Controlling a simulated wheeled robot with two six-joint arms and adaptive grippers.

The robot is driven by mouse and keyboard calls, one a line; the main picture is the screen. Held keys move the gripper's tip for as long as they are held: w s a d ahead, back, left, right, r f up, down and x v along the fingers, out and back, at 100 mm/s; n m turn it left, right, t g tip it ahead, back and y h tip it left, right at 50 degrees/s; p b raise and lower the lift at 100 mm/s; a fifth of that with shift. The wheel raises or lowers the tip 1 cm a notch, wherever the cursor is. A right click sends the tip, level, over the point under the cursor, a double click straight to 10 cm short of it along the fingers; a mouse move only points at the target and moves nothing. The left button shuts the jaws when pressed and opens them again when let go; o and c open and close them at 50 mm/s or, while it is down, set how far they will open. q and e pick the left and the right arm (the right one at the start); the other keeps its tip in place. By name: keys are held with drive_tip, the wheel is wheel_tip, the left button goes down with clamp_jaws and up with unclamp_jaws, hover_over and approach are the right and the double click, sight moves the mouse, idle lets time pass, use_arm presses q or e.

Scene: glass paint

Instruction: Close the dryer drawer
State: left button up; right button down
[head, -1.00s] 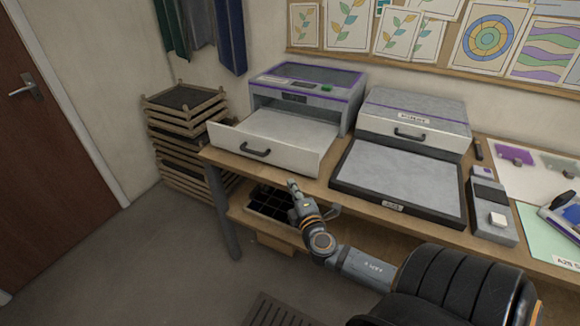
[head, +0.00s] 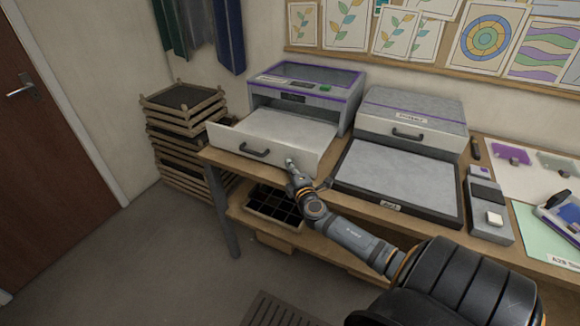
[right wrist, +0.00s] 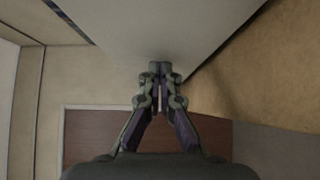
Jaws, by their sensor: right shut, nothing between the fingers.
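The dryer (head: 318,88) is a grey box with purple trim on the bench at the back. Its white drawer (head: 226,138) is pulled well out toward me, with a dark handle (head: 255,153) on its front panel. My right gripper (head: 290,163) is at the right part of the drawer front, right of the handle. It is shut and empty. In the right wrist view the fingertips (right wrist: 160,68) are against or very near the pale drawer panel (right wrist: 150,30); contact is hard to tell. My left gripper is not in view.
A second unit (head: 415,112) with a grey flat tray (head: 398,180) stands right of the dryer. Stacked wooden racks (head: 182,95) stand left of the bench. A black compartment tray (head: 273,205) sits on the shelf below. Floor at the left is clear.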

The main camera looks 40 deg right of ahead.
drive_tip(key=shift+w+d+f+b, duration=0.1)
drive_tip(key=shift+w+d+b, duration=0.05)
drive_tip(key=shift+d+b, duration=0.2)
drive_tip(key=w+d+b, duration=0.1)
drive_tip(key=d, duration=0.1)
drive_tip(key=w+d+b, duration=0.1)
drive_tip(key=d, duration=0.2)
drive_tip(key=w+d+b, duration=0.1)
drive_tip(key=d+b, duration=0.1)
drive_tip(key=d, duration=0.1)
drive_tip(key=shift+w, duration=0.2)
drive_tip(key=shift+d, duration=0.25)
